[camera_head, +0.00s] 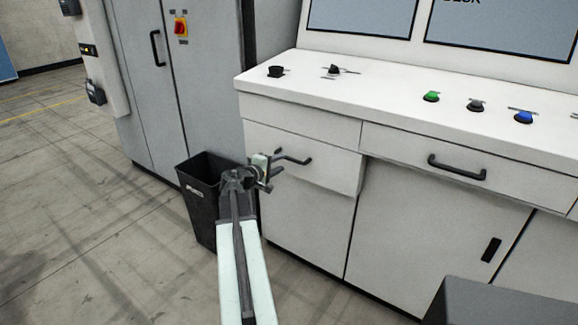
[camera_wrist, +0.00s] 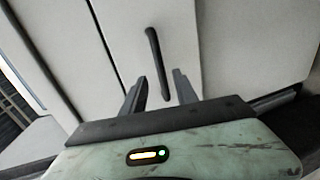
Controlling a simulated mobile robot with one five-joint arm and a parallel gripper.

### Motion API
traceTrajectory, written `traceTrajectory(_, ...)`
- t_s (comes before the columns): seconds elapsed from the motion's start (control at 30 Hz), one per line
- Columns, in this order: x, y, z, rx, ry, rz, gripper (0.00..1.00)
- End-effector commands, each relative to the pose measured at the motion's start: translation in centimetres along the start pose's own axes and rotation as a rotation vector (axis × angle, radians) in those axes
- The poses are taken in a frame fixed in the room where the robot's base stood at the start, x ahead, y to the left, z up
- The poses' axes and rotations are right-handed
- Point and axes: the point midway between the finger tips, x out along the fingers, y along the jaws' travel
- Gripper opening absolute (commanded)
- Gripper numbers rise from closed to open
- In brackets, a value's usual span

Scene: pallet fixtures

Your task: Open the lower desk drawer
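The white desk (camera_head: 420,105) has a lower drawer (camera_head: 330,175) at its left end, below a narrow upper panel (camera_head: 300,115). The drawer front appears to stand slightly out from the desk; how far is hard to tell. It bears a black bar handle (camera_head: 293,158). My gripper (camera_head: 268,170) is at the left end of this handle, in front of the drawer. In the wrist view the handle (camera_wrist: 154,50) runs away from between my two fingers (camera_wrist: 160,88). The fingers are apart, with gaps visible on both sides of the handle's near end.
A black bin (camera_head: 203,205) stands on the floor just left of my arm. A grey cabinet (camera_head: 180,75) is behind it. Another drawer with a black handle (camera_head: 457,168) is to the right. A dark grey box (camera_head: 500,305) is at the lower right. The floor at left is clear.

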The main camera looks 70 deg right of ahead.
Motion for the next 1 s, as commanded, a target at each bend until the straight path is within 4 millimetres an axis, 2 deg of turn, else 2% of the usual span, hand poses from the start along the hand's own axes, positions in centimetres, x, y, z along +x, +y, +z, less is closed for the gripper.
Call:
traceTrajectory(0.17, 2.1, -0.1, -0.1, 0.001, -0.002, -0.001, 0.35)
traceTrajectory(0.43, 6.9, -0.2, -0.2, 0.002, -0.001, -0.002, 0.35)
traceTrajectory(0.53, 7.5, -0.1, -0.1, 0.002, 0.0, -0.002, 0.35)
traceTrajectory(0.73, 7.5, -0.1, -0.1, 0.002, 0.001, -0.002, 0.35)
traceTrajectory(0.87, 7.4, -0.1, -0.1, 0.002, 0.001, -0.002, 0.0)
traceTrajectory(1.0, 7.4, -0.1, -0.2, 0.001, 0.001, -0.002, 0.0)
